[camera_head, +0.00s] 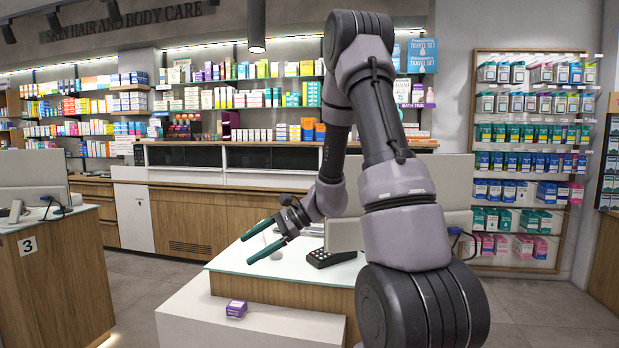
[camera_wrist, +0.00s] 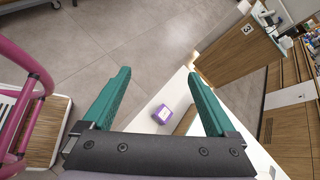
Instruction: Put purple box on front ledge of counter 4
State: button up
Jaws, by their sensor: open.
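A small purple box (camera_head: 236,309) with a pale label rests on the white front ledge (camera_head: 190,315) of the counter, near its left part. It also shows in the wrist view as a purple box (camera_wrist: 162,114) between the two green fingers. My gripper (camera_head: 262,240) is open and empty, above the glass top (camera_head: 290,268) of the counter, higher than the box and apart from it. The counter's number is not visible, hidden or out of view.
A card terminal (camera_head: 331,257) and a monitor stand on the counter top beside my arm. Counter 3 (camera_head: 52,285) stands to the left with a monitor. In the wrist view, a pink metal frame (camera_wrist: 20,115) is at the left. Floor between the counters is clear.

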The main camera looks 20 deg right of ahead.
jog(key=s+d+r+n+t+h, duration=0.2)
jog(key=s+d+r+n+h, duration=0.1)
jog(key=s+r, duration=0.7)
jog(key=s+d+r+n+t+h, duration=0.2)
jog(key=s+d+r+n+h, duration=0.2)
jog(key=s+r+n+h, duration=0.2)
jog(key=s+r+n, duration=0.2)
jog(key=s+r, duration=0.2)
jog(key=shift+s+r+n+h, duration=0.2)
jog(key=shift+r+n+h, duration=0.1)
jog(key=shift+r, duration=0.1)
